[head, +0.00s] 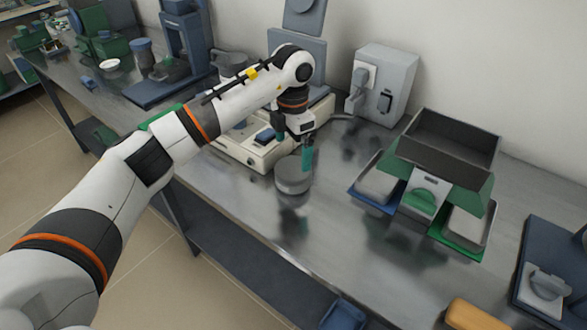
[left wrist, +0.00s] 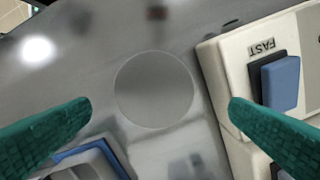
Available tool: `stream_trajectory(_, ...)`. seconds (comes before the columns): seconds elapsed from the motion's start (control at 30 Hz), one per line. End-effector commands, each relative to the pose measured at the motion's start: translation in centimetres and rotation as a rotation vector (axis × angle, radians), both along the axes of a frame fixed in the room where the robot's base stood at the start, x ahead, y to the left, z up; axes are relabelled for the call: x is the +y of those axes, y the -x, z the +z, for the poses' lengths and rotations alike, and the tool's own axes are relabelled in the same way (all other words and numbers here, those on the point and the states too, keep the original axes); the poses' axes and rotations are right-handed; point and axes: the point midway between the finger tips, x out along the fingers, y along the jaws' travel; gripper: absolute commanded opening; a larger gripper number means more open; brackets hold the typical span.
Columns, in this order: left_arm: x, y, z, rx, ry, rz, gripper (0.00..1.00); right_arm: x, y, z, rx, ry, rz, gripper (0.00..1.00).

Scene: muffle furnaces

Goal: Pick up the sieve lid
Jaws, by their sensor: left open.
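The sieve lid (head: 293,176) looks like a round grey disc on the steel bench, in front of the cream machine. In the left wrist view the lid (left wrist: 153,90) shows as a flat grey circle, centred between the fingers and slightly beyond their tips. My left gripper (head: 307,158) points down above the lid's back right edge. In the left wrist view its two teal fingers (left wrist: 161,109) are wide apart with nothing between them. I cannot tell the exact height gap to the lid. My right gripper is not in view.
The cream machine (head: 258,150) with a blue switch stands close behind the lid; its corner (left wrist: 222,85) is near one finger in the left wrist view. A green and grey riffle box (head: 440,137) with trays stands to the right. The bench in front of the lid is clear.

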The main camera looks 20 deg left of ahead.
Motion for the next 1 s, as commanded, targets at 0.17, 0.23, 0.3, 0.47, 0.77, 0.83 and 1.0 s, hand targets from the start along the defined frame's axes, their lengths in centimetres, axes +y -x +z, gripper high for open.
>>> stream_trajectory(0.17, -0.3, 0.5, -2.1, 0.005, 0.001, -0.002, 1.0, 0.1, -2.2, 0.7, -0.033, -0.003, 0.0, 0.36)
stream_trajectory(0.23, -0.4, 0.7, -3.2, 0.005, 0.001, -0.002, 1.0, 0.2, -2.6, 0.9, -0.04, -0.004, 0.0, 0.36)
stream_trajectory(0.3, -0.3, 0.6, -4.2, 0.004, 0.001, -0.001, 1.0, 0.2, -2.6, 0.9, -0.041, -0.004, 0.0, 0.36)
stream_trajectory(0.47, -0.4, 0.6, -5.2, 0.001, 0.001, -0.002, 1.0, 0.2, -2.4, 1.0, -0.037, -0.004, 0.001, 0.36)
stream_trajectory(0.77, -0.3, 0.6, -5.2, 0.0, 0.001, -0.002, 0.84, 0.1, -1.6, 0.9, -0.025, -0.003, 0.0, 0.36)
stream_trajectory(0.83, -0.3, 0.6, -5.2, 0.0, 0.001, -0.002, 0.72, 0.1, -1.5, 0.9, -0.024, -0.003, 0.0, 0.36)
stream_trajectory(1.0, -0.3, 0.5, -5.2, 0.0, 0.001, -0.002, 0.57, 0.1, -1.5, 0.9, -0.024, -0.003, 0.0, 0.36)
